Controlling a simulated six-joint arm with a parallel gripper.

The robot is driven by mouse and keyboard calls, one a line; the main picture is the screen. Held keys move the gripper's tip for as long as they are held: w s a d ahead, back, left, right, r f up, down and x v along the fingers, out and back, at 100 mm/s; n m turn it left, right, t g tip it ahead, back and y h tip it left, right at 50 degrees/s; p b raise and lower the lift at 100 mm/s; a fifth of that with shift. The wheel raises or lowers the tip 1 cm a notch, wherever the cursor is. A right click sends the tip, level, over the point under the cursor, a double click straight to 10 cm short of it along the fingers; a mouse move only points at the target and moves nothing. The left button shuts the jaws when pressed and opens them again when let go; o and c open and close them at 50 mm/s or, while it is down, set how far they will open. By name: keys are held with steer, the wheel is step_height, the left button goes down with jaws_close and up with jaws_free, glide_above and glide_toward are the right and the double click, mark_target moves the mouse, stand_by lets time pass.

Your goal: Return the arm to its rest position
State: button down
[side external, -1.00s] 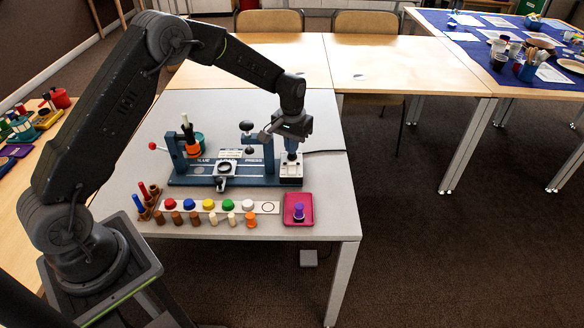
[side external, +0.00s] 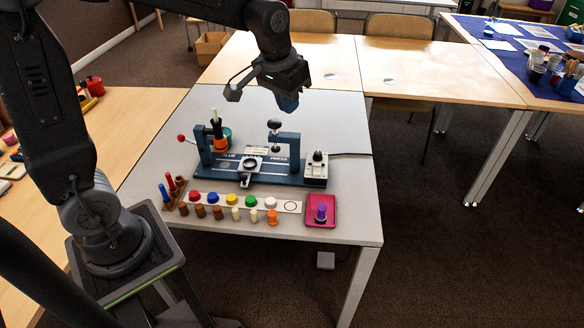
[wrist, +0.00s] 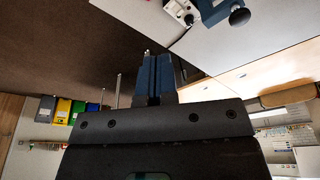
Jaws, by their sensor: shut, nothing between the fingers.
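My gripper (side external: 289,103) is raised above the back of the grey table (side external: 345,215), clear of everything on it. Its blue fingers are together and empty; they also show in the wrist view (wrist: 155,75). Below it stands the blue press (side external: 235,171) with its upright posts and black knobs. The wrist view shows part of the white block with a black knob (wrist: 238,15) at the top right.
A strip of coloured caps (side external: 231,200) lies along the table front, with several small pegs before it. Wooden tables (side external: 420,65) adjoin behind. The air around my gripper is free.

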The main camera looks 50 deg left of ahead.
steer(key=s+d+r+t, duration=0.1)
steer(key=s, duration=0.8)
steer(key=s+d+r+m+t, duration=0.1)
steer(key=s+r, duration=0.1)
steer(key=s, duration=0.7)
steer(key=shift+s+d+m+t, duration=0.15)
steer(key=shift+s+m+t, duration=0.15)
steer(key=shift+s+t, duration=0.1)
